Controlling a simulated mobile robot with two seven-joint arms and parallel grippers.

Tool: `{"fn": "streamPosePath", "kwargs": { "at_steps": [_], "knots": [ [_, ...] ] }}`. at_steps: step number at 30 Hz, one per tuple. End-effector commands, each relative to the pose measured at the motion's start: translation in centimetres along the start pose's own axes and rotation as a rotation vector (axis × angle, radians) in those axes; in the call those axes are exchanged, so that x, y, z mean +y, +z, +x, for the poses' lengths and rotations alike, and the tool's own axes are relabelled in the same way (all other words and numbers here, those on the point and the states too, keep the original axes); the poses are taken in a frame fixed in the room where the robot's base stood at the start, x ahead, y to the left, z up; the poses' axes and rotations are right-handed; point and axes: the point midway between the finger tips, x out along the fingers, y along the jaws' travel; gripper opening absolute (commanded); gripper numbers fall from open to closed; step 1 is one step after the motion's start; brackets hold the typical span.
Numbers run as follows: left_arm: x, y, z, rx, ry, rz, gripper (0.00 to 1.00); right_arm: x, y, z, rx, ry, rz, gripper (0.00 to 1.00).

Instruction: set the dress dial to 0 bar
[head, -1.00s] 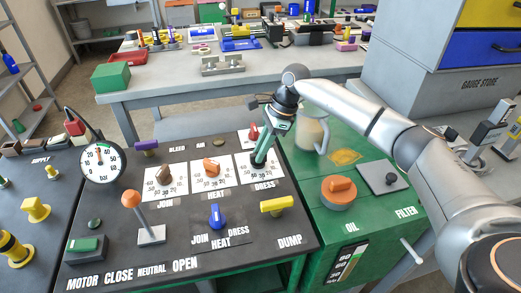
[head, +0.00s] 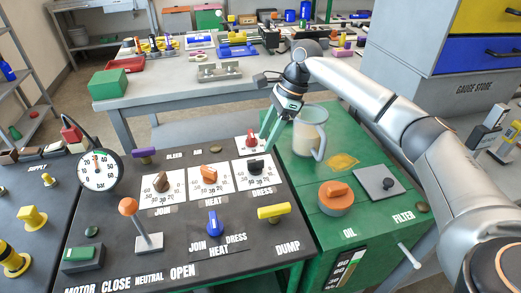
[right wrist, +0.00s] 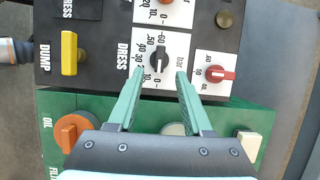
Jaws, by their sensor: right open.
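The dress dial (head: 256,166) is a black knob on a white scale card, above the DRESS label on the dark panel. In the right wrist view the dress dial (right wrist: 157,60) shows its narrow grip lying along the picture's vertical; I cannot tell which number it points at. My right gripper (head: 268,139) is open and empty, just above and behind the dial. In the right wrist view its two green fingers (right wrist: 158,73) lie on either side of the dial's lower end, apart from it. My left gripper is not in view.
A brown join dial (head: 161,182) and an orange heat dial (head: 209,174) sit left of it. A small red knob (head: 250,143) is close behind. A clear jug (head: 310,132) stands right of the gripper on the green cabinet. A yellow dump handle (head: 273,212) is in front.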

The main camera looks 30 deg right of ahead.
Motion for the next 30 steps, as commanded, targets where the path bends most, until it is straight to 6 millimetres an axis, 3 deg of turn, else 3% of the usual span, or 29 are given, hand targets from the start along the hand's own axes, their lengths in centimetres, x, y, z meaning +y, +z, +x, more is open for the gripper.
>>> {"fn": "streamPosePath", "kwargs": {
  "at_steps": [3,9,30],
  "knots": [
    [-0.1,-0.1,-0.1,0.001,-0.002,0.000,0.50,-0.1,0.0,-2.6,-0.001,-0.003,0.001,0.50],
    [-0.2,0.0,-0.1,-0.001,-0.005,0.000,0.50,0.0,0.0,-5.0,-0.001,-0.001,0.001,0.50],
    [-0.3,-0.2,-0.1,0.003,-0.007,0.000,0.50,0.0,0.0,-5.4,0.000,0.001,0.001,0.50]
  ]
}}
